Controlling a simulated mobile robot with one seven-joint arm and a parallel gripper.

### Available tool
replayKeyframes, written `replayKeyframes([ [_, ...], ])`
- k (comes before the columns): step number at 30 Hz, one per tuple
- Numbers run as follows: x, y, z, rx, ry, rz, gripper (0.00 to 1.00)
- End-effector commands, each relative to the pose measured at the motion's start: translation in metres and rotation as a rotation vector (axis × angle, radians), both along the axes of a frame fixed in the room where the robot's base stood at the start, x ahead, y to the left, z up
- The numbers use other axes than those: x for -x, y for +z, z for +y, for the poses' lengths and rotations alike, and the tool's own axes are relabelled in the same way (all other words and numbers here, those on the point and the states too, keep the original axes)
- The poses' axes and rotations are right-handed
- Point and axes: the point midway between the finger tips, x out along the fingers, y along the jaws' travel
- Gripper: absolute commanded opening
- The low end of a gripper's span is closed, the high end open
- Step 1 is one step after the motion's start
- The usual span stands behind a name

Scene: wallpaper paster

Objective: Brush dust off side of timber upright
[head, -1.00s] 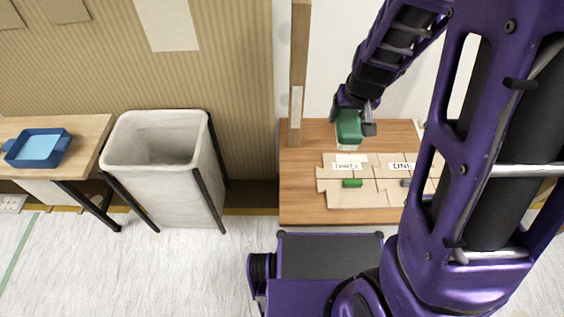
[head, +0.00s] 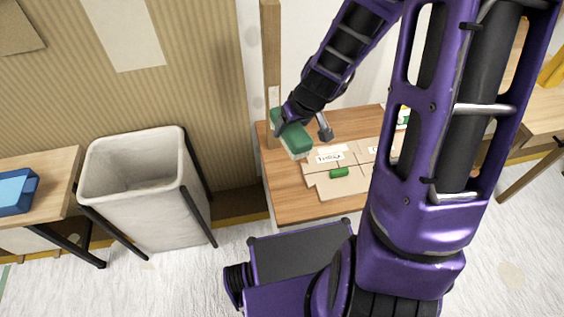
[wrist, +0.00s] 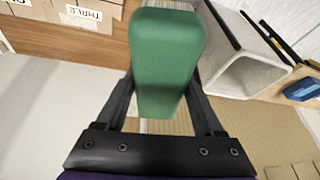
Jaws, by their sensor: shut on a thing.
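The timber upright (head: 271,50) is a narrow wooden post standing at the left edge of the wooden worktop, with a pale strip on its lower part. The brush (head: 288,135) has a green block back and pale bristles. My gripper (head: 300,122) is shut on the brush, one finger on each side, and the brush is tilted. In the head view the brush lies against the lower right of the upright and partly overlaps it; I cannot tell whether they touch. In the wrist view the green brush (wrist: 166,60) fills the middle between the fingers (wrist: 160,95) and hides what lies behind.
The wooden worktop (head: 290,203) holds flat cardboard pieces (head: 343,182) with labels and a small green item (head: 339,172). A white bin (head: 135,180) stands left of it. A blue tray (head: 15,208) sits on a table at far left. Corrugated wall panelling is behind.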

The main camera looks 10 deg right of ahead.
Motion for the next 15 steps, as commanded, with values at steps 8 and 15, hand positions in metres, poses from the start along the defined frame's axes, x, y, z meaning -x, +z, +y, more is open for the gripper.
replayKeyframes([
  [8, 0.008, -0.039, -0.005, -0.089, 0.222, 0.029, 0.03],
  [15, 0.019, -0.082, -0.015, -0.191, 0.561, 0.102, 0.03],
])
